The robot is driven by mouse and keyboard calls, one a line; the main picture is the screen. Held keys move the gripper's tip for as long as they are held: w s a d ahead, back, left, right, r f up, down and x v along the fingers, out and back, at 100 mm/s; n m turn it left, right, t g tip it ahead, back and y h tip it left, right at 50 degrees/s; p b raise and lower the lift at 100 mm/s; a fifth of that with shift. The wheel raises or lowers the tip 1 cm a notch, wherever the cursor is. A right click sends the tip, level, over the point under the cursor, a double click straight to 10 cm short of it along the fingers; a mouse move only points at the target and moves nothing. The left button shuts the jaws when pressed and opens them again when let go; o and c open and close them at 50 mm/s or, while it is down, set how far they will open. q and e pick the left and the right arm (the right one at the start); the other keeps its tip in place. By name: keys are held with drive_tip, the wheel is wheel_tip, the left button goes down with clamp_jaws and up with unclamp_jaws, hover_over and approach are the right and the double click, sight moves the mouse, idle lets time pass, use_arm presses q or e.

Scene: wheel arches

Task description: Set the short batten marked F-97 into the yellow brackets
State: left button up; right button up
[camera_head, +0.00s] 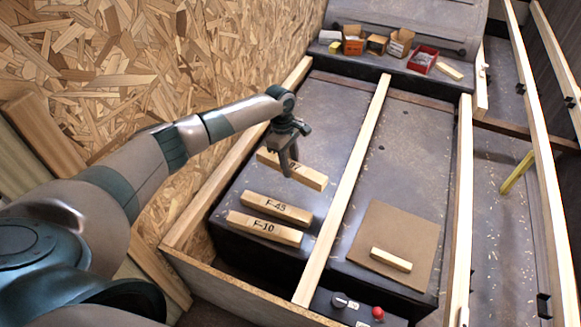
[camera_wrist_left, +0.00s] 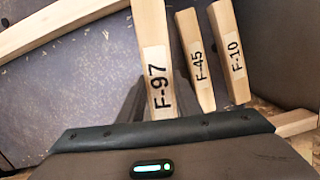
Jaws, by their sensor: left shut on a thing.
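The short batten marked F-97 (camera_head: 313,179) is pale wood. My left gripper (camera_head: 288,170) is shut on it near its middle, and the fingers partly cover its label in the head view. In the left wrist view batten F-97 (camera_wrist_left: 150,35) looks larger than its neighbours, and its label reads clearly. It appears held above the dark worktop. A slim yellow piece (camera_head: 517,172) slants by the rail at the far right; I cannot tell whether it is one of the yellow brackets. My right gripper is out of view.
Battens F-45 (camera_head: 277,207) and F-10 (camera_head: 265,229) lie in front of the held batten. A long wooden rail (camera_head: 350,175) divides the worktop. Right of it, a brown board (camera_head: 404,228) carries a small unmarked block (camera_head: 390,260). Small boxes (camera_head: 353,40) stand at the back.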

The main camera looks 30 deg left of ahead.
use_arm(q)
drive_tip(key=d+r+m, duration=0.1)
drive_tip(key=r, duration=0.1)
drive_tip(key=d+r+m, duration=0.1)
drive_tip(key=d+r, duration=0.1)
drive_tip(key=r, duration=0.1)
drive_tip(key=w+d+r+m, duration=0.1)
drive_tip(key=d+r+m, duration=0.1)
drive_tip(key=r, duration=0.1)
drive_tip(key=shift+d+r, duration=0.15)
drive_tip(key=s+d+r+m+y, duration=0.1)
drive_tip(key=s+d+r+m, duration=0.1)
drive_tip(key=s+r+m, duration=0.4)
drive_tip(key=s+d+r+m+g, duration=0.1)
drive_tip(key=s+d+r+m, duration=0.2)
drive_tip(key=s+r+m, duration=0.3)
wheel_tip(320, 180, up, 5)
drive_tip(key=shift+s+d+r+m+g+y, duration=0.1)
drive_tip(key=shift+s+d+m+g+y, duration=0.25)
drive_tip(key=shift+s, duration=0.65)
drive_tip(key=shift+w+d, duration=0.1)
drive_tip(key=shift+d, duration=0.05)
